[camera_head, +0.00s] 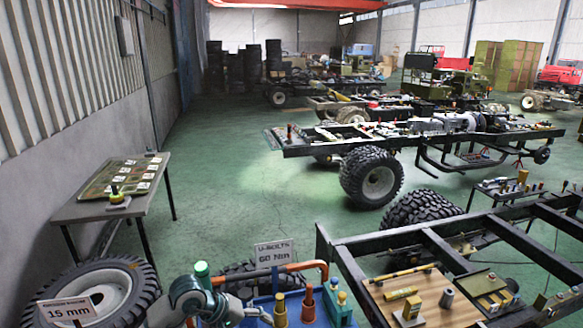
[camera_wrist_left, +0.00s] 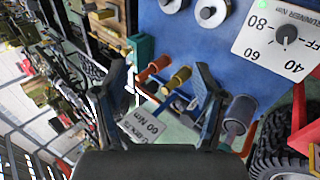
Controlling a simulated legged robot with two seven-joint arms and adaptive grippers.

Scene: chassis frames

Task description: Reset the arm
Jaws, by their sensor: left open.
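My left gripper (camera_wrist_left: 161,68) shows in the left wrist view with its two dark fingers spread wide. Nothing is clamped between them. Behind the fingers is a blue panel (camera_wrist_left: 185,45) with several coloured tool handles and a white dial card (camera_wrist_left: 283,38). My right gripper is not in view.
The U-bolts sign (camera_head: 274,253) and an orange pipe (camera_head: 300,266) stand by the tools at the bottom. A black chassis frame (camera_head: 430,243) fills the lower right. A side table (camera_head: 88,208) and a tyre (camera_head: 125,290) are at left. Green floor (camera_head: 230,200) is clear mid-left.

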